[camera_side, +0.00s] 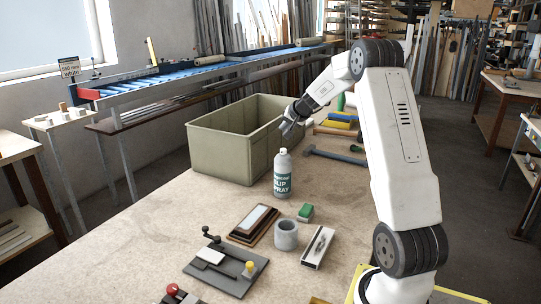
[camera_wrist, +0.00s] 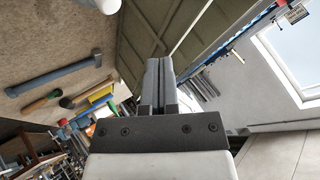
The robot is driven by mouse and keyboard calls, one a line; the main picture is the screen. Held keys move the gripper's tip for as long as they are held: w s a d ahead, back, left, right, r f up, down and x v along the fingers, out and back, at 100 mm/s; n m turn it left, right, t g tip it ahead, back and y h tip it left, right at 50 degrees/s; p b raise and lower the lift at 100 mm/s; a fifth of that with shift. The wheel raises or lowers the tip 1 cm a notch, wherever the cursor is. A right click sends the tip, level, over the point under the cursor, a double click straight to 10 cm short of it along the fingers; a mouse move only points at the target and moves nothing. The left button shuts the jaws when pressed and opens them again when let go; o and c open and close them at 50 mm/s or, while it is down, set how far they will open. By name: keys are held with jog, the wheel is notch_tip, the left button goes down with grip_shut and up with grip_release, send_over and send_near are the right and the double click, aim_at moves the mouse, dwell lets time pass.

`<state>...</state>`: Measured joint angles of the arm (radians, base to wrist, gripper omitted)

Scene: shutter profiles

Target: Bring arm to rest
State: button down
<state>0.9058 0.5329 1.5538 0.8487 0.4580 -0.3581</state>
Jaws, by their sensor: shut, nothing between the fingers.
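My gripper (camera_side: 289,127) hangs at the end of my white arm, above the bench and in front of the right part of the olive-green crate (camera_side: 213,159) as seen in the side view. In the wrist view my gripper (camera_wrist: 159,66) shows its two dark fingers side by side, shut with nothing held between them. The grey spray bottle (camera_side: 282,175) stands upright on the bench just below my gripper, apart from it. In the wrist view the crate (camera_wrist: 200,45) lies beyond the fingers.
A hammer (camera_side: 336,155) and several coloured-handled tools lie right of the crate. The bench's left front is bare.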

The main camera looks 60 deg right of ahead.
jog(key=a+f+n+g+y, duration=0.2)
jog(key=a+f+n, duration=0.1)
jog(key=a, duration=1.1)
jog(key=a+f+n+g+y, duration=0.1)
jog(key=a+f+n, duration=0.3)
jog(key=a, duration=1)
jog(key=s+a+f+n+g, duration=0.1)
jog(key=s+a+f+n, duration=0.1)
jog(key=s+a, duration=0.5)
jog(key=s+a+f+n+g, duration=0.1)
jog(key=s+a+f+n, duration=0.1)
jog(key=s+a+n, duration=0.2)
jog(key=shift+s+a+f+n+g+y, duration=0.4)
jog(key=shift+s+a, duration=1.2)
jog(key=shift+a, duration=1.1)
